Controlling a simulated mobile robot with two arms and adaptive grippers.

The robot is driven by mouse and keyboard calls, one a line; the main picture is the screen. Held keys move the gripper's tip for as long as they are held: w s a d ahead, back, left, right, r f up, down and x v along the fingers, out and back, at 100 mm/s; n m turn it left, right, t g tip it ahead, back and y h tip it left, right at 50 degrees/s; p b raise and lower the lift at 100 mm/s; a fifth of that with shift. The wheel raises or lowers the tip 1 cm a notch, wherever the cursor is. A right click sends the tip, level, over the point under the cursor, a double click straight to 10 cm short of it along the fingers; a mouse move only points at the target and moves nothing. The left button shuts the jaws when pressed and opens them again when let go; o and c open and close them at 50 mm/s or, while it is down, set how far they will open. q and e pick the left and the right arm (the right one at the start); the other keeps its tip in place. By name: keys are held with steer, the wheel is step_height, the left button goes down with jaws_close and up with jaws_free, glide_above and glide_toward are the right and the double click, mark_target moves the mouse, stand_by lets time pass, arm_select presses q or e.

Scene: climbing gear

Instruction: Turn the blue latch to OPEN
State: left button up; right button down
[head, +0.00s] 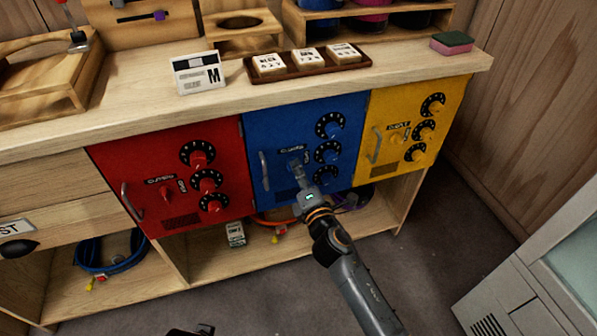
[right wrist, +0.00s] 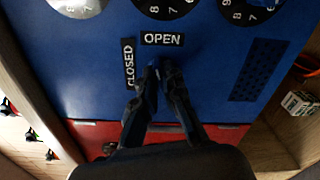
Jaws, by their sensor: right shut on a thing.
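The blue door (head: 270,130) in the middle of the cabinet row carries the blue latch (right wrist: 154,68). My right gripper (right wrist: 161,70) is shut on the latch, one finger on each side. In the head view my right gripper (head: 298,170) reaches up to the same door, its fingers covering much of the latch. In the right wrist view the OPEN label (right wrist: 162,39) is just above the latch and the CLOSED label (right wrist: 128,62) is to its left. The fingers hide the latch's exact angle. A dark part at the bottom edge of the head view may be my left gripper; its jaws cannot be made out.
A red door (head: 130,165) is left of the blue one and a yellow door (head: 395,110) right of it, each with dials and a handle. Number tiles on a brown tray (head: 362,62) lie on the counter above. An open shelf (head: 200,262) lies below.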

steer(key=shift+m, duration=2)
steer(key=c, duration=1.5)
jaws_free()
steer(key=shift+f, duration=0.1)
steer(key=shift+o, duration=0.2)
steer(key=v, duration=1.2)
